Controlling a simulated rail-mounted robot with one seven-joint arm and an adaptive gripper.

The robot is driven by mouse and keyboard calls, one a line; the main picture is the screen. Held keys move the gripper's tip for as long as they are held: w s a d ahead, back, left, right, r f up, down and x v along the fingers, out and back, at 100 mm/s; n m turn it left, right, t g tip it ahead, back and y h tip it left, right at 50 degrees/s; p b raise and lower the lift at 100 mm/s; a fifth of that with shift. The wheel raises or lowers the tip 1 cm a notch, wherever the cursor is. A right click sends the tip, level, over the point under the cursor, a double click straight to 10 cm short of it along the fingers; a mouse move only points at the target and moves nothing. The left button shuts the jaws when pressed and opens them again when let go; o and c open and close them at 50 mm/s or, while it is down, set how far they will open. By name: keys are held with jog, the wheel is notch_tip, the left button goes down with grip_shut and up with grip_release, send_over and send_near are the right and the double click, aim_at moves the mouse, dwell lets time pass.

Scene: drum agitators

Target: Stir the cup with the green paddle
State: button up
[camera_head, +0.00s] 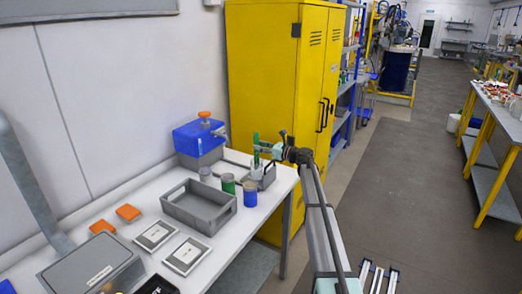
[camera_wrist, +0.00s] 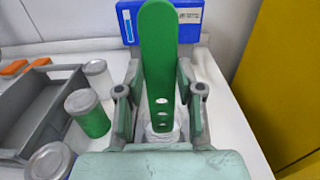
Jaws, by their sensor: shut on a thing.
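The green paddle (camera_wrist: 158,48) stands upright between the fingers of my gripper (camera_wrist: 160,95), which is shut on it. Its top end is broad and rounded, and a row of holes runs down its lower part. In the head view the paddle (camera_head: 256,146) rises above my gripper (camera_head: 262,150) at the table's back right. A clear cup (camera_wrist: 150,134) shows around the foot of the paddle in the wrist view. It is partly hidden by the gripper, and I cannot tell how deep the paddle reaches or whether it touches the cup.
A grey bin (camera_head: 173,208), a green jar (camera_head: 228,184) and a blue jar (camera_head: 250,194) stand left of my gripper. A blue-topped machine (camera_head: 198,138) is behind. A yellow cabinet (camera_head: 265,75) stands close on the right. Orange blocks (camera_head: 128,212) lie farther left.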

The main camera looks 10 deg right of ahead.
notch_tip(320, 180, up, 10)
jog(key=p, duration=0.4)
jog(key=shift+f, duration=0.25)
jog(key=shift+f, duration=0.1)
dwell(0.5)
